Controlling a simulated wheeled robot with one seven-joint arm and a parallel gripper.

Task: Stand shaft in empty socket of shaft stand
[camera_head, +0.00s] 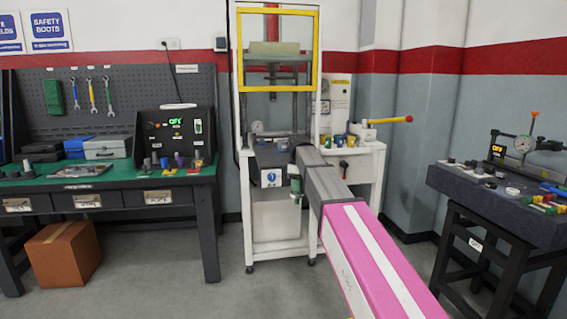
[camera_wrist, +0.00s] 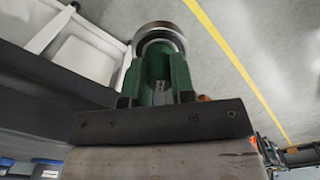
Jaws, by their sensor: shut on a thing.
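My gripper (camera_head: 296,188) hangs in front of the press bench. In the wrist view, its green fingers (camera_wrist: 158,72) are shut on a grey metal round part (camera_wrist: 160,37), apparently the shaft. Its round end shows beyond the fingertips, with floor behind it; the rest is hidden between the fingers. In the head view the held part is too small to make out. Several short upright pieces (camera_head: 178,160), grey, purple and yellow, stand on the left green bench. I cannot tell whether they stand in the shaft stand, and no empty socket is clear.
The press with its yellow guard frame (camera_head: 318,50) stands behind my gripper. Coloured small items (camera_head: 355,130) crowd its right side table. A dark tester box (camera_head: 177,132) stands on the left bench. A granite table (camera_head: 500,205) with gauges is at right. Floor between is clear.

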